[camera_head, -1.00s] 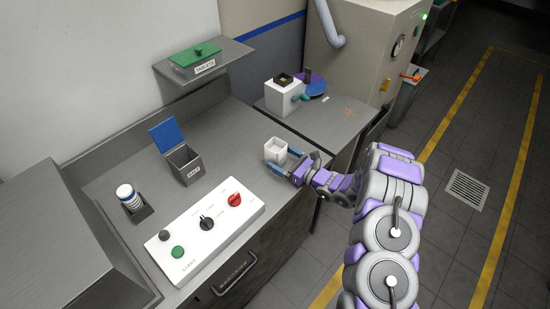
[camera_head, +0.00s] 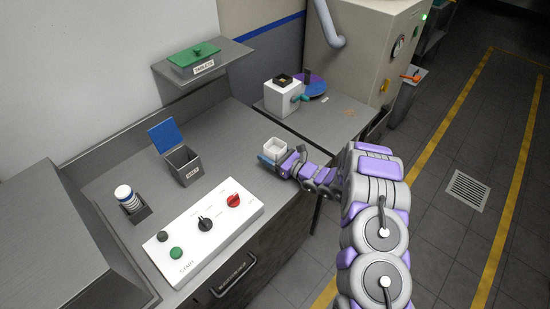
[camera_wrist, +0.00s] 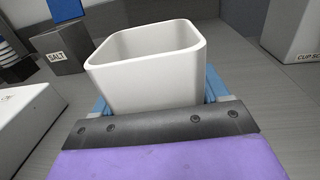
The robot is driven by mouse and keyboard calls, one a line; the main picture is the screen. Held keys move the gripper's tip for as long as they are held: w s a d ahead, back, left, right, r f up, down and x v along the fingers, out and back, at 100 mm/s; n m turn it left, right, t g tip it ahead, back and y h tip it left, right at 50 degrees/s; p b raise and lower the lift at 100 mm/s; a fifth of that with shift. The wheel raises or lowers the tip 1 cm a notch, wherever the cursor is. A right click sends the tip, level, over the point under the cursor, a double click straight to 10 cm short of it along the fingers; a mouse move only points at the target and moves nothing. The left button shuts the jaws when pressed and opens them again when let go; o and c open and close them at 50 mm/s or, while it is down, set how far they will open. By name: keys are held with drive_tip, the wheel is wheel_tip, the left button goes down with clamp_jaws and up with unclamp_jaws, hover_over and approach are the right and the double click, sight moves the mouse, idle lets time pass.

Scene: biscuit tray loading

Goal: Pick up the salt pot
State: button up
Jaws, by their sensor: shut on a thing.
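A small white, square, open-topped pot (camera_head: 274,149) stands upright at the right front of the grey counter, and it fills the middle of the wrist view (camera_wrist: 150,75). I see no label on it. My gripper (camera_head: 275,160) is shut on this white pot, with blue fingers on either side of it in the wrist view (camera_wrist: 158,98). The pot's base is hidden, so I cannot tell whether it touches the counter. A grey box labelled SALT (camera_head: 186,170) stands apart to the left with its blue lid open; it also shows in the wrist view (camera_wrist: 68,52).
A white control panel (camera_head: 190,250) with knobs lies at the counter's front. A blue-banded white jar (camera_head: 126,195) stands in a holder at left. A shelf holds a green-lidded TABLETS box (camera_head: 194,62). A white machine (camera_head: 280,99) stands behind. Counter around the pot is clear.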

sight(268, 145)
drive_tip(key=c, duration=0.6)
drive_tip(key=shift+r, duration=0.15)
drive_tip(key=shift+r+p, duration=0.4)
drive_tip(key=shift+r, duration=1.25)
drive_tip(key=shift+s+d+r+p, duration=0.3)
drive_tip(key=shift+s+d, duration=0.9)
drive_tip(key=shift+s, duration=1.15)
drive_tip(key=shift+s+d+r+p, duration=0.25)
drive_tip(key=shift+s+d, duration=0.95)
drive_tip(key=shift+s, duration=1.2)
drive_tip(key=shift+s+d+r+p, duration=0.25)
drive_tip(key=shift+s+d, duration=0.95)
drive_tip(key=shift+s, duration=1.15)
